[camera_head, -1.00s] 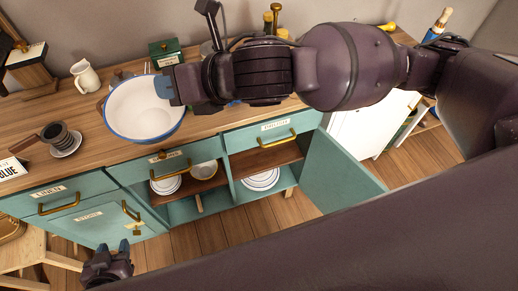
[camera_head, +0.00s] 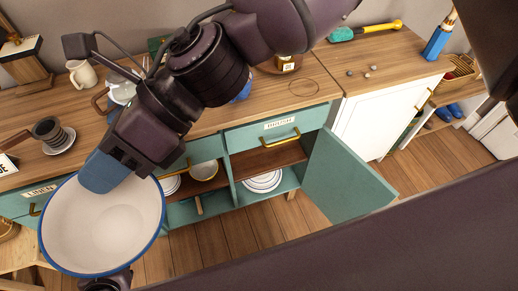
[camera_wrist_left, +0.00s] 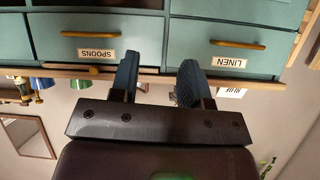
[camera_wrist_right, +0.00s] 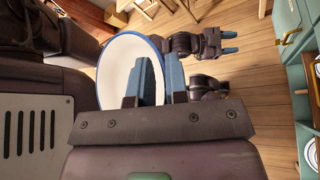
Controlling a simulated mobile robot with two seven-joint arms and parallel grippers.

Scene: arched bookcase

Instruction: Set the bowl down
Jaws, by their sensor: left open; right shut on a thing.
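The white bowl with a blue rim (camera_head: 100,225) hangs in the air in front of the counter, at the lower left of the head view. My right gripper (camera_head: 103,172) is shut on its far rim, one blue finger showing outside. In the right wrist view the bowl (camera_wrist_right: 118,72) sits beyond the fingers (camera_wrist_right: 158,82), which pinch its rim. My left gripper (camera_wrist_left: 158,82) is open and empty, facing the drawer fronts. Its blue fingers also show in the right wrist view (camera_wrist_right: 230,42), beside the bowl and apart from it. The bowl hides most of it in the head view.
The wooden counter (camera_head: 225,115) has a bare stretch at its middle front. A cup on a saucer (camera_head: 58,138) and a cream pitcher (camera_head: 82,74) stand at left. The teal cabinet door (camera_head: 345,180) hangs open over the floor. Plates (camera_head: 262,181) sit inside.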

